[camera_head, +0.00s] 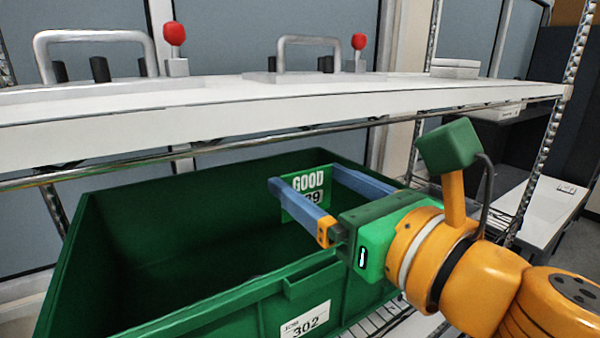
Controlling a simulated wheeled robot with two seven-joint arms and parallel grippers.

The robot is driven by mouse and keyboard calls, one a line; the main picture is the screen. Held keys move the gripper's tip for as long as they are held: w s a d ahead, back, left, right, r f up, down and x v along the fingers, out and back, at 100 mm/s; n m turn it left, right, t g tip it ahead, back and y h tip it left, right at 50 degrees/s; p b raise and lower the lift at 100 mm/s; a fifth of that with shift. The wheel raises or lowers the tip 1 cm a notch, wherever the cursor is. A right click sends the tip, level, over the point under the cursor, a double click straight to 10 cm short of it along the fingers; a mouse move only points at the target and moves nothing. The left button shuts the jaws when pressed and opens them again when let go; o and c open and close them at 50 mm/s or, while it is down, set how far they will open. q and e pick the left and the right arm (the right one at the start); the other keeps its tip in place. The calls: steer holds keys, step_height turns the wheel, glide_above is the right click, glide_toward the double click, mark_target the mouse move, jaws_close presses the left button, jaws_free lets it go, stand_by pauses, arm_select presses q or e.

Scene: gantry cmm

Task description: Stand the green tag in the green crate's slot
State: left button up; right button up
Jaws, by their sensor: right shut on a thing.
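The green tag (304,209), with white "GOOD" lettering and a partly covered number, is held between the blue fingers of my right gripper (307,180). The gripper is shut on it, and the tag stands roughly upright. In the picture the tag is over the right part of the green crate (225,307), in front of its far wall. Its exact height over the crate is hard to tell. The crate's near rim has a small raised fitting (312,283) above a white label reading 302; I cannot tell if this is the slot. My left gripper is not in view.
A white shelf (300,105) runs across above the crate's back, with metal handles and two red-knobbed pieces on it. The crate stands on a wire rack (385,322). A metal post (545,130) rises at the right. The visible crate interior looks empty.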

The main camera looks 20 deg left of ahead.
mark_target(308, 188)
steer(key=shift+s+d+f+b, duration=0.3)
steer(key=shift+s+d+b, duration=0.2)
steer(key=shift+d, duration=0.1)
steer(key=shift+s+d+f+b, duration=0.3)
steer(key=shift+s+d+b, duration=0.15)
steer(key=shift+d, duration=0.15)
steer(key=f+b, duration=0.6)
steer(key=shift+w+a+f, duration=0.2)
steer(key=shift+w+a, duration=0.15)
steer(key=shift+a, duration=0.05)
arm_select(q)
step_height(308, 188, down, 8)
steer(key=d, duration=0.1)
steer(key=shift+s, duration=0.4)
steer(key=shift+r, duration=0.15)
arm_select(e)
steer(key=shift+f, duration=0.2)
steer(key=o, duration=1.5)
steer(key=shift+w+a, duration=0.1)
steer(key=shift+a, duration=0.05)
